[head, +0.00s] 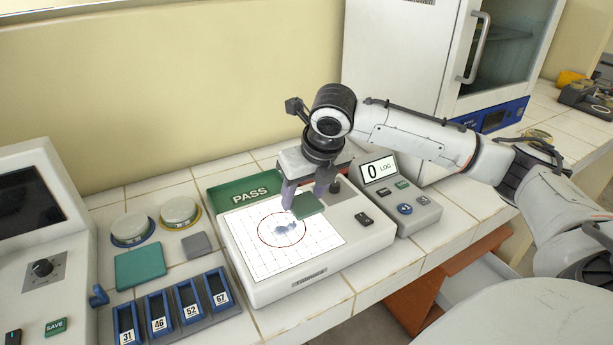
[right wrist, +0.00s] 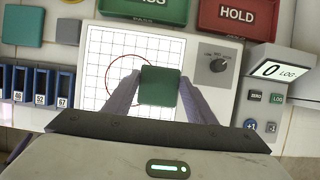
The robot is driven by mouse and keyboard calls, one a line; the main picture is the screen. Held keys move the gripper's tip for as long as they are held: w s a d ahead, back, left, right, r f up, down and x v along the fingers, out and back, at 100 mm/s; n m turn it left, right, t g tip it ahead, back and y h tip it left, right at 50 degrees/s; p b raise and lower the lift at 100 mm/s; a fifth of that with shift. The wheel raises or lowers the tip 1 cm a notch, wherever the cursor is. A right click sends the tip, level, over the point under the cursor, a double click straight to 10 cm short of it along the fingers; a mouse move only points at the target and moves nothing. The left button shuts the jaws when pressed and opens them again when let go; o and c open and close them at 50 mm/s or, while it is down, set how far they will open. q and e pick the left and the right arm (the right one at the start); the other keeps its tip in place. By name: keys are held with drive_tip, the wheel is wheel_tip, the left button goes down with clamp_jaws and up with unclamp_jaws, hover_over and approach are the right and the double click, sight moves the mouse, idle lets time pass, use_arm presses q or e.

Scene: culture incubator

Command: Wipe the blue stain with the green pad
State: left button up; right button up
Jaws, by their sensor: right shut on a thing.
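A blue stain (head: 286,229) lies inside a red circle on the white gridded sheet of the PASS device (head: 300,288). My right gripper (head: 306,198) is shut on the green pad (head: 308,206), at the upper right part of the circle. The pad is beside the stain, just to its upper right in the head view. In the right wrist view the pad (right wrist: 160,86) sits between both fingers of the gripper (right wrist: 160,100) and covers the circle's right part; the stain does not show there. I cannot tell whether the pad touches the sheet. My left gripper is out of view.
A display unit (head: 403,196) reading 0 LOG stands right of the device. To its left lie a teal pad (head: 140,267), a grey block (head: 198,244), two round white-lidded dishes (head: 180,211) and a rack of numbered blue slots (head: 188,302). A red HOLD panel (right wrist: 238,18) shows in the right wrist view.

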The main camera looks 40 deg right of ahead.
sight(306, 203)
wheel_tip(306, 203, down, 4)
drive_tip(key=shift+r, duration=0.1)
drive_tip(key=shift+w+a, duration=0.2)
drive_tip(key=shift+a, duration=0.9)
drive_tip(key=shift+c, duration=0.4)
drive_tip(key=shift+w+a, duration=0.2)
drive_tip(key=shift+a, duration=0.65)
drive_tip(key=shift+w+a, duration=0.15)
drive_tip(key=shift+a, duration=0.75)
drive_tip(key=shift+w+a, duration=0.2)
drive_tip(key=shift+a, duration=0.65)
drive_tip(key=shift+w, duration=0.15)
drive_tip(key=shift+s+d, duration=0.3)
drive_tip(key=shift+d, duration=0.95)
drive_tip(key=shift+s+d, duration=0.35)
drive_tip(key=shift+d, duration=0.95)
drive_tip(key=shift+s+d, duration=0.3)
drive_tip(key=shift+d, duration=0.95)
drive_tip(key=shift+a+r, duration=0.1)
drive_tip(key=shift+r, duration=3.9)
